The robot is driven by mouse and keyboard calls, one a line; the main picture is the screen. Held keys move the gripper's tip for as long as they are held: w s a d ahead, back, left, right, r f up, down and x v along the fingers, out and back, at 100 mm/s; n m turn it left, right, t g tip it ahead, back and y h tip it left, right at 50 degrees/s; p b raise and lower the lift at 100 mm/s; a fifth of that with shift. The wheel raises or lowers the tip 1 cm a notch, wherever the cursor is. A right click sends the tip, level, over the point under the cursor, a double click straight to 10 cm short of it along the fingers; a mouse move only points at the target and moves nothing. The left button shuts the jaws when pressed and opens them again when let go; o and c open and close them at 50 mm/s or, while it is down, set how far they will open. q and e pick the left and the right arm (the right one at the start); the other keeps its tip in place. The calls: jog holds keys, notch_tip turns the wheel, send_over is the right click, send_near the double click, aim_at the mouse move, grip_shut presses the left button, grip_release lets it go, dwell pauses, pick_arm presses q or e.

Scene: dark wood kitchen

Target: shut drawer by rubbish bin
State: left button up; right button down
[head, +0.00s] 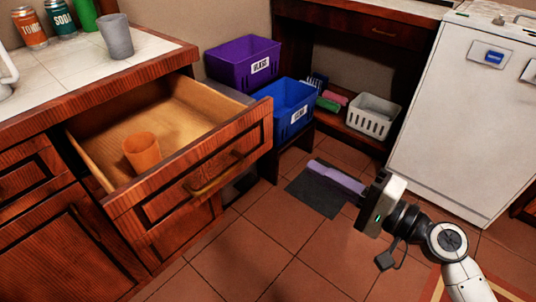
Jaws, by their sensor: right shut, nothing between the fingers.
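The dark wood drawer (193,178) under the left counter stands pulled well out, with a brass-coloured handle (215,177) on its front. An orange cup (142,151) stands inside it. Purple (240,62) and blue (288,107) labelled bins stand just behind and to the right of the drawer; their labels are too small to read surely. My right gripper (318,167) is at the right of the drawer front, above the floor, apart from the drawer. Its pale purple fingers are shut and empty, pointing left. My left gripper is not in view.
The counter (85,68) holds cans and a grey cup (116,36). A white basket (372,116) sits on a low shelf at the back. A white appliance (470,110) stands at the right. The tiled floor (245,255) before the drawer is clear.

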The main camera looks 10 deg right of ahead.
aim_at(256, 136)
jog(key=p+x, duration=0.1)
jog(key=x, duration=1.3)
